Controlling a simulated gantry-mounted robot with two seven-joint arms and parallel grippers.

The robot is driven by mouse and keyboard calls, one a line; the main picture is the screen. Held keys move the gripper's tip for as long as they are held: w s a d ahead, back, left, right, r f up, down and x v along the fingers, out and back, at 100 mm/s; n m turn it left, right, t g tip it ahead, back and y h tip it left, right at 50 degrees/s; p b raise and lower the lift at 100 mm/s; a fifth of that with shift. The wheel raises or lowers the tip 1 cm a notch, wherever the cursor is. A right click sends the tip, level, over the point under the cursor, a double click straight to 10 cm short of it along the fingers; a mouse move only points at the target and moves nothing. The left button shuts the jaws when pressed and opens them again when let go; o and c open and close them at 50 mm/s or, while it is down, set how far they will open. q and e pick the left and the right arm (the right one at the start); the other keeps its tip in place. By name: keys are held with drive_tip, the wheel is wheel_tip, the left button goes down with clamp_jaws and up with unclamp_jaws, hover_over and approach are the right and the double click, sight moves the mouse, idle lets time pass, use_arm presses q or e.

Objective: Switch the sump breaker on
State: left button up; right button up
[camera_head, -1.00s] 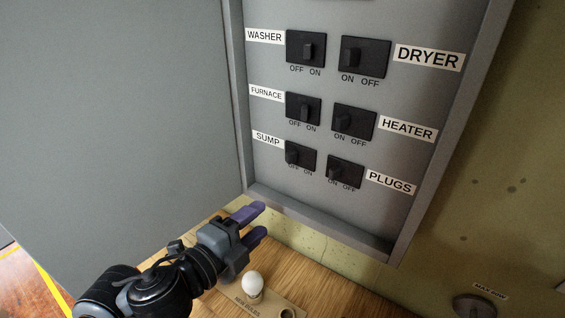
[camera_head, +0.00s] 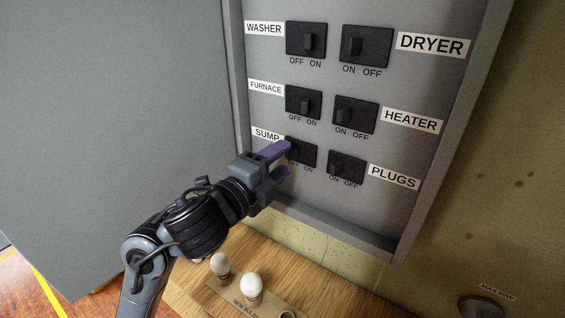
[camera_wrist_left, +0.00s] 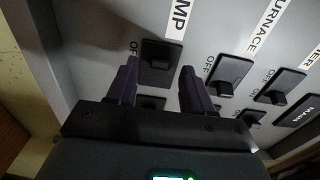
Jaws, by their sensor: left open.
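The sump breaker (camera_head: 305,154) is a black switch at the lower left of the grey panel, beside the white SUMP label (camera_head: 266,133). Its left side, with the lever, is partly hidden by my upper finger; the lever appears to sit on the OFF side. My left gripper (camera_head: 286,160) is open and empty, with purple fingers close in front of this breaker. In the left wrist view the sump breaker (camera_wrist_left: 160,58) shows just beyond and between the two spread fingers (camera_wrist_left: 158,78). I cannot tell whether a finger touches it. My right gripper is not in view.
The plugs breaker (camera_head: 346,167) is close on the right, and the furnace breaker (camera_head: 303,103) is just above. The grey panel door (camera_head: 110,120) stands open at left. Bulbs (camera_head: 252,287) stand on a wooden surface below.

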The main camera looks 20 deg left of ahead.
sight(298, 153)
use_arm(q)
drive_tip(key=shift+w+d, duration=0.2)
drive_tip(key=shift+w, duration=0.5)
clamp_jaws()
drive_tip(key=shift+d+f+y+b, duration=0.1)
drive_tip(key=shift+f+y+b, duration=0.15)
drive_tip(key=shift+b, duration=0.45)
drive_tip(key=n+y+b, duration=0.1)
drive_tip(key=y+b, duration=0.1)
drive_tip(key=b, duration=0.2)
drive_tip(key=d+n+y+b, duration=0.1)
drive_tip(key=n+y+b, duration=0.1)
drive_tip(key=b, duration=0.3)
drive_tip(key=d+n+y+b, duration=0.1)
drive_tip(key=n+y+b, duration=0.1)
drive_tip(key=y+b, duration=0.1)
drive_tip(key=shift+s+d+b, duration=0.15)
drive_tip(key=shift+s+b, duration=0.2)
drive_tip(key=shift+b, duration=0.4)
drive_tip(key=shift+d+r+n+g+y+b, duration=0.15)
drive_tip(key=shift+d+n+y+b, duration=0.1)
drive_tip(key=shift+n+y+b, duration=0.45)
drive_tip(key=shift+d+r+n+g+y+b, duration=0.1)
drive_tip(key=shift+d+n+g+y+b, duration=0.15)
drive_tip(key=shift+y+b, duration=0.5)
